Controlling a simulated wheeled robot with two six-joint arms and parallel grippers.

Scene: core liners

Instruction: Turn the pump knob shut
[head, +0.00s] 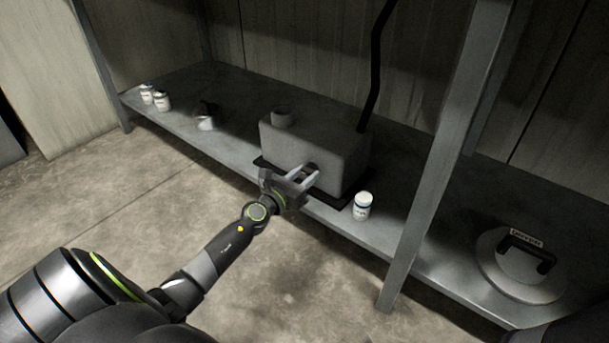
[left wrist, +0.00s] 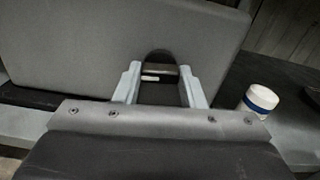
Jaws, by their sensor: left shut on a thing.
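The pump is a grey box (head: 335,150) on the metal shelf, with a round cap on top and a black hose rising from its back right. The pump knob (head: 312,168) is a small dark round part on the front face. My left gripper (head: 308,177) reaches the front face with its two fingers on either side of the knob, shut on it. In the left wrist view the knob (left wrist: 158,68) shows between the fingertips, with a pale mark on it. My right gripper does not show.
A white bottle (head: 362,206) stands on the shelf just right of the pump. Two white bottles (head: 155,97) and a dark-and-white item (head: 206,117) stand farther left. A shelf post (head: 440,160) rises at right, before a round lid (head: 520,265) with a black handle.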

